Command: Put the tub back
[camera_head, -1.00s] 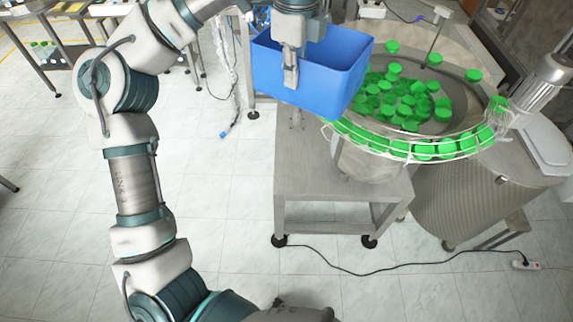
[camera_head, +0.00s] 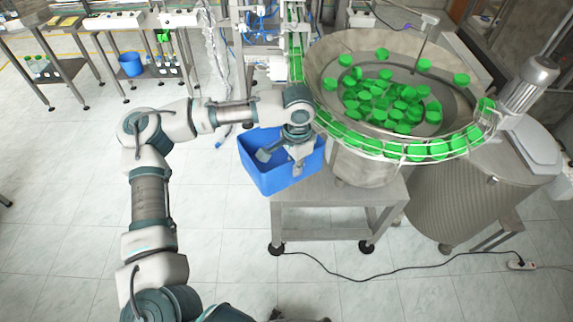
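The blue tub (camera_head: 272,178) is in the head view, left of the cap feeder and beside the grey metal stand. It looks upright and slightly turned. My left gripper (camera_head: 299,162) is at the tub's right part, with a finger over its wall, and appears shut on it. The gripper and wrist hide part of the rim and the inside; I see no caps in the part that shows. The feeder bowl (camera_head: 325,62) holds many loose green caps (camera_head: 385,98). My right gripper is not in view.
The grey stand (camera_head: 335,190) is close to the tub's right side. A curved rail (camera_head: 400,150) with green caps runs around the bowl. A black cable (camera_head: 350,273) lies on the floor. A small blue bucket (camera_head: 131,64) stands on a shelf at the back left.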

